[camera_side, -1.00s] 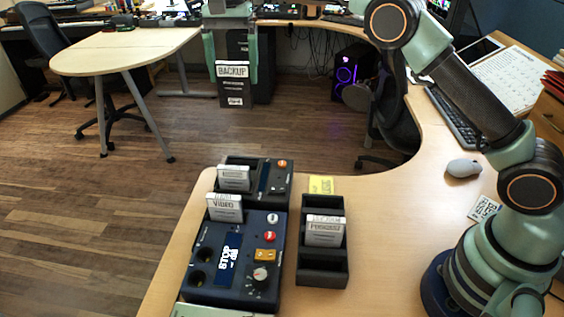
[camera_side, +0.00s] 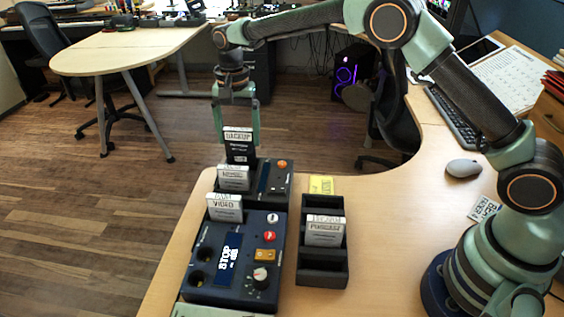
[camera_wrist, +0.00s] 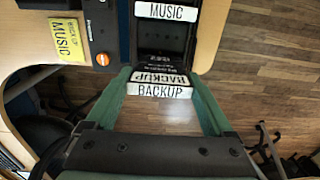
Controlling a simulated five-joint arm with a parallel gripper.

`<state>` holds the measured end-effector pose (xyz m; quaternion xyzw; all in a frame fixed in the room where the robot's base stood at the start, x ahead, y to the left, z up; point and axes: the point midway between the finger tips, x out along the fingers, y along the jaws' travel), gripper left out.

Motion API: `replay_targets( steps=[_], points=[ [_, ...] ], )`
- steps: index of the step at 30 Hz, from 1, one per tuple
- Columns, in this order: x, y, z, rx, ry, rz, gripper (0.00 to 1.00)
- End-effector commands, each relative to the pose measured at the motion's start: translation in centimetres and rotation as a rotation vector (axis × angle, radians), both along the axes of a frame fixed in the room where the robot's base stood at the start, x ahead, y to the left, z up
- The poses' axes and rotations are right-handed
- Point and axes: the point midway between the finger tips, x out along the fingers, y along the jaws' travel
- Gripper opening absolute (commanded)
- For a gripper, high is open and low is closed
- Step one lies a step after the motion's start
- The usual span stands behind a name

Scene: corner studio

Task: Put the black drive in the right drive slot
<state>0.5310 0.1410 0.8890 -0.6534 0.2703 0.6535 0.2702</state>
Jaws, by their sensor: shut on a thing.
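The black drive (camera_side: 239,151), with a white BACKUP label, is upright between the fingers of my gripper (camera_side: 237,125). It also shows in the wrist view (camera_wrist: 160,84), between both fingertips (camera_wrist: 157,88). In the side view it is just behind the MUSIC drive (camera_side: 233,179) at the far end of the dark blue drive dock (camera_side: 275,179). The MUSIC drive (camera_wrist: 167,12) appears beyond it in the wrist view. The black drive's lower end is hidden, so I cannot tell whether it touches a slot. The right drive slot cannot be clearly made out.
A blue console (camera_side: 240,265) with knobs holds a VIDEO drive (camera_side: 225,208). A black rack (camera_side: 323,272) to its right holds a PROGRAM drive (camera_side: 325,231). A yellow note (camera_side: 321,185) lies near the dock. The desk's edge is close behind the dock.

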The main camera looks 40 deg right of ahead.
Motion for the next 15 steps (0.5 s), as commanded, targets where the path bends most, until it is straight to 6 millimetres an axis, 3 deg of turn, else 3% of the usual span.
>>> replay_targets(
  steps=[5, 15],
  points=[
    [0.0, 0.0, -1.0, 0.000, 0.000, 0.000, 0.17],
    [0.0, 0.0, -4.8, 0.000, 0.000, 0.000, 0.17]
  ],
)
